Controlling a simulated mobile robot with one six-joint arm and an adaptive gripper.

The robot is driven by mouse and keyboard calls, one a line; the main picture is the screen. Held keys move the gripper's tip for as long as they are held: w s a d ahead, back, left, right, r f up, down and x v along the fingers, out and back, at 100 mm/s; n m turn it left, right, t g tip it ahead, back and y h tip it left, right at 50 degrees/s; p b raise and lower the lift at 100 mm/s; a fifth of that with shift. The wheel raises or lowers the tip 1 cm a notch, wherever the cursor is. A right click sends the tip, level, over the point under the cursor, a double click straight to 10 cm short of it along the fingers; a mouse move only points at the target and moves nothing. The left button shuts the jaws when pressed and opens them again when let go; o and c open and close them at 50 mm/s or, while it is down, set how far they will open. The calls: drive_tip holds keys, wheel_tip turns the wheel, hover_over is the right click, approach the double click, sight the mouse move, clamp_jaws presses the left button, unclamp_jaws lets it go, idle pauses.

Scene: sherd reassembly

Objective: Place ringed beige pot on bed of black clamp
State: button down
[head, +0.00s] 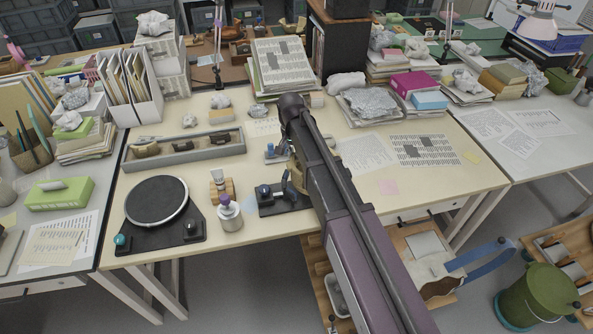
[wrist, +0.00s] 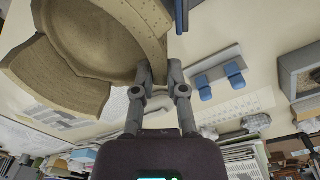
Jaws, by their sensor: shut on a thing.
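The ringed beige pot (wrist: 95,35) fills the upper left of the wrist view, with a broken, open edge. My gripper (wrist: 160,78) is shut on its rim wall, one finger on each side. In the head view my arm hides most of the pot and the gripper; only a tan sliver (head: 293,172) shows beside the arm. The black clamp (head: 280,204) with blue parts stands near the table's front edge, just left of my arm. Whether the pot touches its bed is hidden.
A smaller grey clamp with blue pads (wrist: 217,79) stands behind the black one. To the left are a black turntable (head: 157,203), a white-and-grey bottle (head: 230,215) and a grey tray (head: 165,161) with sherds. Papers (head: 425,150) lie flat on the right.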

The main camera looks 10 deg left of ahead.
drive_tip(key=shift+f+b, duration=0.6)
drive_tip(key=shift+f, duration=0.25)
drive_tip(key=shift+f+b, duration=1.85)
drive_tip(key=shift+f, duration=0.05)
drive_tip(key=shift+f, duration=0.1)
drive_tip(key=c, duration=0.7)
unclamp_jaws()
drive_tip(key=shift+r, duration=0.2)
drive_tip(key=r+p, duration=1.2)
drive_tip(key=shift+a, duration=0.3)
